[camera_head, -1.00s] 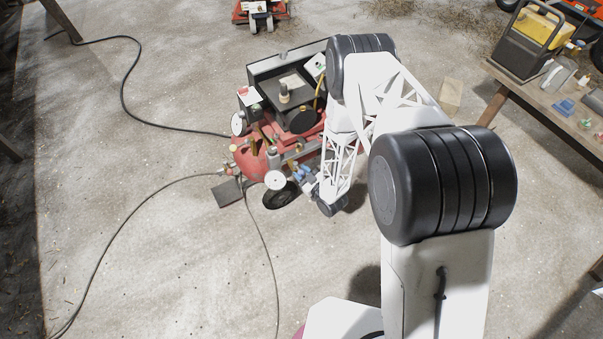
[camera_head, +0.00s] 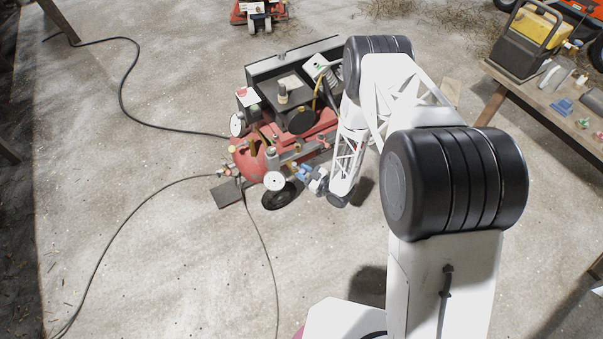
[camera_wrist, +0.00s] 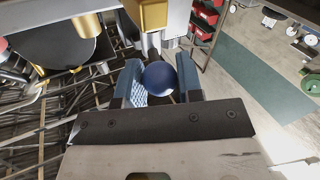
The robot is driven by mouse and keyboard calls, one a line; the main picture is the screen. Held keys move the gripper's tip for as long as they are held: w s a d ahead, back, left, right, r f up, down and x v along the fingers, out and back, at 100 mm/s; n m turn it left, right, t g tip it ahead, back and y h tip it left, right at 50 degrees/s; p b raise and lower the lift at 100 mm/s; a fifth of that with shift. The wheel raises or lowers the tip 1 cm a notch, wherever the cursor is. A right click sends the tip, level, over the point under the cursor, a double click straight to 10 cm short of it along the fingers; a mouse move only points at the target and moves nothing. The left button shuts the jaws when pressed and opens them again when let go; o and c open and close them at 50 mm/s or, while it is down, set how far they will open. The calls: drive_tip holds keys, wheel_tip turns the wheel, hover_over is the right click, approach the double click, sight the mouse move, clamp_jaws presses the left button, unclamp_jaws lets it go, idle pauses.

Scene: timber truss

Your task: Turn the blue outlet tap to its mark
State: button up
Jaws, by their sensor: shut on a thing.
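The blue outlet tap (camera_wrist: 159,78) shows in the wrist view as a round dark-blue knob between the two fingers of my gripper (camera_wrist: 160,82). The gripper is shut on it, with a finger on each side. In the head view my gripper (camera_head: 313,180) is at the front right of the red compressor (camera_head: 249,163), where small blue parts show beside the white gauge. The tap's mark cannot be made out in either view. A brass-coloured block (camera_wrist: 148,14) stands just beyond the knob in the wrist view.
A white-faced gauge (camera_head: 274,181) and a black wheel (camera_head: 279,196) are close left of the gripper. Black hoses (camera_head: 150,203) run over the concrete floor. A workbench (camera_head: 545,100) with tools stands at right. The floor in front is mostly clear.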

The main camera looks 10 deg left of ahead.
drive_tip(key=n+g, duration=0.1)
drive_tip(key=w+n+g, duration=0.1)
drive_tip(key=n+g+y, duration=0.1)
drive_tip(key=g, duration=0.1)
drive_tip(key=shift+w+d, duration=0.15)
drive_tip(key=shift+d, duration=0.15)
drive_tip(key=shift+w+a+n+g+h, duration=0.1)
drive_tip(key=shift+w+n+g+h, duration=0.45)
drive_tip(key=shift+n+g, duration=1.1)
drive_tip(key=shift+w+n+g+h, duration=0.5)
drive_tip(key=shift+n+g, duration=0.45)
drive_tip(key=shift+g, duration=1.35)
drive_tip(key=shift+w+a+n+g+h, duration=0.1)
drive_tip(key=shift+w+n+g+h, duration=0.4)
drive_tip(key=shift+n+g, duration=1.15)
drive_tip(key=shift+w+m+g, duration=0.1)
drive_tip(key=shift+m+g, duration=0.15)
drive_tip(key=shift+g, duration=0.25)
drive_tip(key=o, duration=0.9)
drive_tip(key=shift+d, duration=0.15)
drive_tip(key=shift+v, duration=3.8)
